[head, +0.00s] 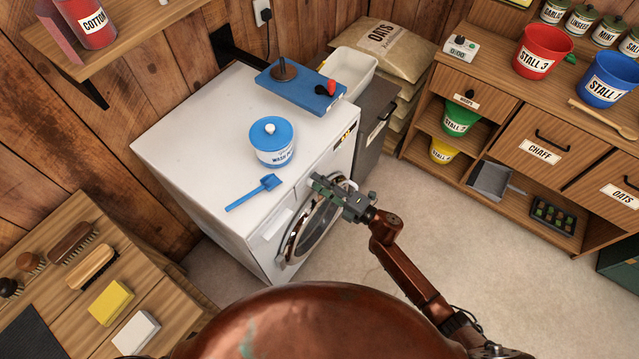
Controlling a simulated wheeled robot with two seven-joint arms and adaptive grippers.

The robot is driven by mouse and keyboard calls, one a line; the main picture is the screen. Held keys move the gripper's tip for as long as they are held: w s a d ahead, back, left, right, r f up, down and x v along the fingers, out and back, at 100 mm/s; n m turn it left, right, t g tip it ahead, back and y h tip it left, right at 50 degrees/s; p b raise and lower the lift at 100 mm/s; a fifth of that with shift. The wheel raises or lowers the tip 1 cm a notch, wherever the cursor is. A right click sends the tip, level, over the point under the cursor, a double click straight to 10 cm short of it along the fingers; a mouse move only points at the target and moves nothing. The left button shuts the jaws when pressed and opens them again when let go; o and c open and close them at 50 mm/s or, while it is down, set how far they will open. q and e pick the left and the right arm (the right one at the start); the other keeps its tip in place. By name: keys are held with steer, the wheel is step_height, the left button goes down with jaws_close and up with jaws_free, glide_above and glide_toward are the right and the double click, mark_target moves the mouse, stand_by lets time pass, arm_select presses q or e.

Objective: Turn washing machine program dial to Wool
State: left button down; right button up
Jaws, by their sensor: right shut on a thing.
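The white washing machine (185,150) stands against the wooden wall, seen from above. Its round door (310,228) is on the front, partly behind my right gripper. A small dark display with yellow marks (346,136) is at the far end of the control panel. My right gripper (319,183) is at the upper front of the machine, its fingers shut on the program dial. The dial is hidden by the fingers, so its pointer and program labels cannot be read. My left gripper is not in view.
On the machine's top are a blue-lidded tub (272,150) and a blue scoop (252,193). A brush bench (90,285) is at left, shelving with buckets (520,130) at right.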

arm_select(q)
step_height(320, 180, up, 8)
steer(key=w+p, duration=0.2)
steer(key=p, duration=0.6)
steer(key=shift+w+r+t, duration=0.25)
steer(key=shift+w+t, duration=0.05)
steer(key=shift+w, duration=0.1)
arm_select(e)
steer(key=shift+d+m, duration=0.1)
steer(key=shift+m, duration=8.6)
steer(key=o, duration=1.1)
steer(key=shift+o, duration=0.3)
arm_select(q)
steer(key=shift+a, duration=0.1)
